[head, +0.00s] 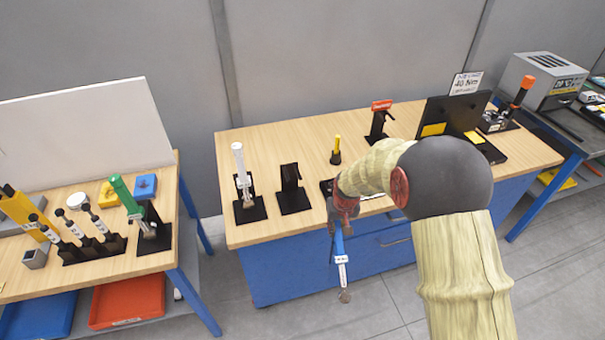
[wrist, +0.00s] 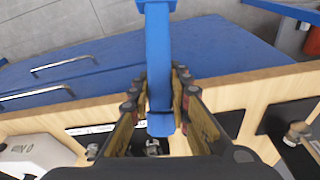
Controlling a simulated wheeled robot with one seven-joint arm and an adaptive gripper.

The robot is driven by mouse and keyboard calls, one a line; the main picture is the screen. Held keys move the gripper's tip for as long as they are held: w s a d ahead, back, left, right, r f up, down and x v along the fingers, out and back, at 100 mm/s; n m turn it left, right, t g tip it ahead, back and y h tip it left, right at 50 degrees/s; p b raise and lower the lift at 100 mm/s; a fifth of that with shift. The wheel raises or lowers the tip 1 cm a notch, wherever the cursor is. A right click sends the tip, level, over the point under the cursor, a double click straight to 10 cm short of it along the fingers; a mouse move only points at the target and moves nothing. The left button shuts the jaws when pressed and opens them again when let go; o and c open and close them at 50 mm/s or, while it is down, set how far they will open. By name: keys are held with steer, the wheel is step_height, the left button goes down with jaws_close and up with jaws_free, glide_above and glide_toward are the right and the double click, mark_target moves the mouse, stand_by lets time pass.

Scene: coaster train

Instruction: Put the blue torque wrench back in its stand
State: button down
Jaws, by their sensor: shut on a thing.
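The blue torque wrench (head: 340,246) hangs in front of the middle bench, roughly upright, with its blue handle up and its metal head low. My gripper (head: 343,212) is shut on its blue handle, near the bench's front edge. In the wrist view the blue wrench (wrist: 159,60) runs between the two fingers of my gripper (wrist: 160,95). An empty black stand (head: 293,194) is on the bench, left of and behind my gripper. The wrench's upper end is partly hidden by my gripper in the head view.
A white-handled wrench (head: 241,170) stands left of the empty stand, and a yellow screwdriver (head: 336,150) right of it. A red-handled tool (head: 381,112) is at the back. A dark open case (head: 450,112) is at right. A green-handled wrench (head: 128,198) stands on the left bench.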

steer(key=w+a+r+n+t+y+p, duration=0.1)
steer(key=a+r+t+y+p, duration=0.3)
steer(key=r, duration=0.7)
steer(key=a+r+n+t+h+p, duration=0.1)
steer(key=a+r+t+p, duration=0.1)
steer(key=a+r+t, duration=0.7)
steer(key=w+d+r+g, duration=0.1)
steer(key=w+r+g, duration=0.1)
steer(key=w, duration=0.3)
steer(key=shift+w+g+p, duration=0.3)
steer(key=shift+w+p, duration=0.05)
steer(key=shift+r+b, duration=0.1)
steer(key=shift+b, duration=0.35)
steer(key=w+a+b, duration=0.2)
steer(key=w+b, duration=0.2)
steer(key=w, duration=0.5)
steer(key=shift+w+a, duration=0.35)
steer(key=shift+a, duration=0.05)
stand_by(3.4)
